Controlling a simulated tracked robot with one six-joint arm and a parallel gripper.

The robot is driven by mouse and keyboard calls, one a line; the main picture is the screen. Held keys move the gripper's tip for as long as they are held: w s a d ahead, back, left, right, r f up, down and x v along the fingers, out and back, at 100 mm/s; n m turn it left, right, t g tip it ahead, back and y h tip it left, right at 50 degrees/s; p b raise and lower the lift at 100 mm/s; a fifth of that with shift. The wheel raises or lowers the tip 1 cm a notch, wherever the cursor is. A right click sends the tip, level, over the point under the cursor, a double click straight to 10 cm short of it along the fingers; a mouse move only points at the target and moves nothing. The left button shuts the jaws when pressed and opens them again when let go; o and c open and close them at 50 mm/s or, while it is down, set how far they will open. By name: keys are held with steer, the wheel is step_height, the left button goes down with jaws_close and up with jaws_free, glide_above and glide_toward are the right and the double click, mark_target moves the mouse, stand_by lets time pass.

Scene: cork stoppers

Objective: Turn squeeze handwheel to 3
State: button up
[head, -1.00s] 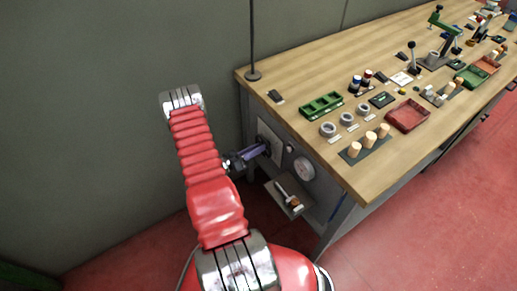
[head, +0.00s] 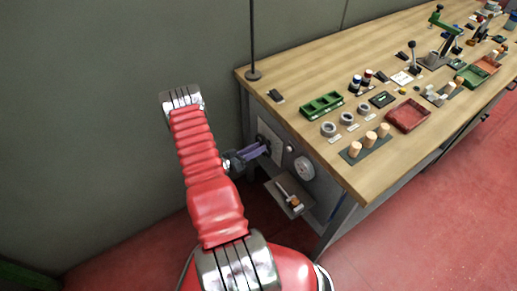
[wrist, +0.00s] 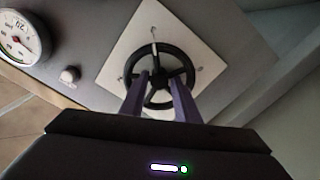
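The squeeze handwheel (wrist: 160,48) is a black spoked wheel on a white square plate in the wrist view. A pale mark shows at the top of its rim; the figures around it are too small to read. My gripper (wrist: 160,80) has its two purple fingers apart, pointing at the wheel, one on each side of the hub. They overlap the lower half of the wheel; I cannot tell whether they touch it. In the head view my gripper (head: 267,146) is at the bench's end panel, and the wheel is mostly hidden there.
A round dial gauge (wrist: 20,38) and a small knob (wrist: 69,75) sit on the panel left of the wheel. In the head view a small shelf (head: 285,205) with a brush-like tool juts out below. The workbench top (head: 310,75) carries trays, rings and corks.

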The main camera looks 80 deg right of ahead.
steer(key=shift+w+a, duration=0.1)
steer(key=v, duration=1.3)
steer(key=shift+w+a, duration=0.2)
steer(key=shift+a, duration=0.05)
stand_by(0.4)
